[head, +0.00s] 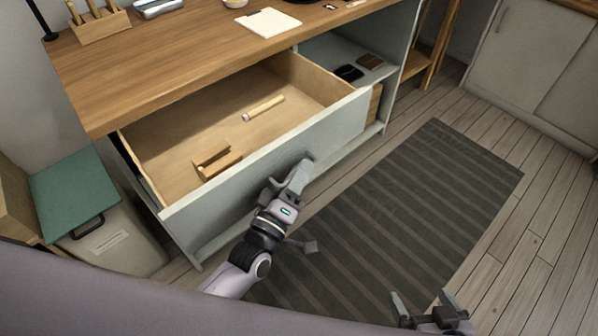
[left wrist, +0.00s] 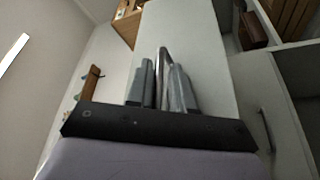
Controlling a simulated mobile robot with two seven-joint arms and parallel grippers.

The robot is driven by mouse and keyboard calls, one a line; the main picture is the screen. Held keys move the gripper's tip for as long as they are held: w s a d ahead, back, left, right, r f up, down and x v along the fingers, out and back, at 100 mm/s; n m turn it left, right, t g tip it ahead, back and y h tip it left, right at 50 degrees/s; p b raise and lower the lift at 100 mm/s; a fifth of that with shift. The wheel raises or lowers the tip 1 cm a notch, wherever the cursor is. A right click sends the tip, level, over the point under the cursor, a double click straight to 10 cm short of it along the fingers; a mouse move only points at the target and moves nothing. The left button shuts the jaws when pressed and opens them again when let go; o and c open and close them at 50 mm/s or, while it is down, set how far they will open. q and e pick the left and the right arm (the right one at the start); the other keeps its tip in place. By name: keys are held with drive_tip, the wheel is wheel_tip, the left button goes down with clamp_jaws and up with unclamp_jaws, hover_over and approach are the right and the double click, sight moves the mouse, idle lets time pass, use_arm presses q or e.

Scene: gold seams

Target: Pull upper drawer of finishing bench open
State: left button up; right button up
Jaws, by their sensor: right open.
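The upper drawer (head: 270,155) of the finishing bench (head: 190,55) stands well open below the wooden top. Its pale grey-green front faces me, and its wooden inside shows. My left gripper (head: 296,178) is at the outer face of the drawer front, near its middle. In the left wrist view a thin bar handle (left wrist: 164,75) stands between the two fingers (left wrist: 163,90), which are shut on it. In the head view my gripper hides the handle. My right gripper (head: 425,304) is open and empty at the bottom edge, over the floor, away from the bench.
In the drawer lie a wooden block piece (head: 216,160) and a light rolled stick (head: 263,108). A bin with a green lid (head: 75,185) stands left of the bench. A striped dark mat (head: 400,210) covers clear floor at right. Open shelves (head: 345,48) hold small dark items.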

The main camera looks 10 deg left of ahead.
use_arm(q)
drive_tip(key=shift+s, duration=0.1)
drive_tip(key=v, duration=0.7)
use_arm(e)
drive_tip(key=shift+a, duration=0.1)
drive_tip(key=shift+r, duration=0.1)
idle(0.5)
